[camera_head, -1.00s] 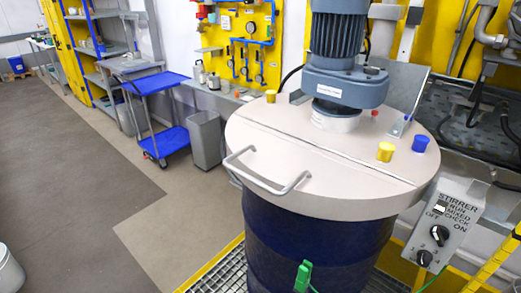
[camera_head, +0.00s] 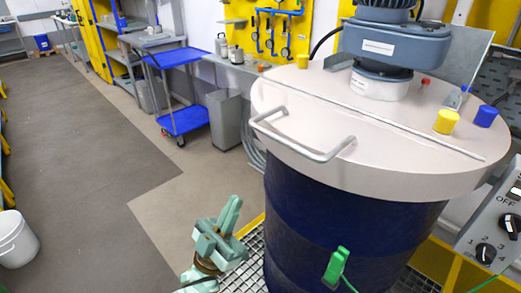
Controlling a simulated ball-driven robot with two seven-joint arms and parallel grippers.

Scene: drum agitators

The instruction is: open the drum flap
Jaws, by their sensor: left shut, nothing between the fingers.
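A dark blue drum (camera_head: 340,225) stands in the right half, with a pale round lid (camera_head: 400,150) on top. The lid's front flap (camera_head: 310,115) lies flat, bounded by a straight seam, and carries a curved metal handle (camera_head: 300,148) at its front left edge. A grey stirrer motor (camera_head: 395,42) sits on the lid behind the seam. My left gripper (camera_head: 235,208) is pale green, shut and empty. It shows low in the picture, left of the drum and below the handle, apart from both. My right gripper is not in view.
Yellow caps (camera_head: 446,121) and a blue cap (camera_head: 486,116) stand on the lid. A green clamp (camera_head: 337,265) with a cable is on the drum's front. A control box (camera_head: 495,228) is at right.

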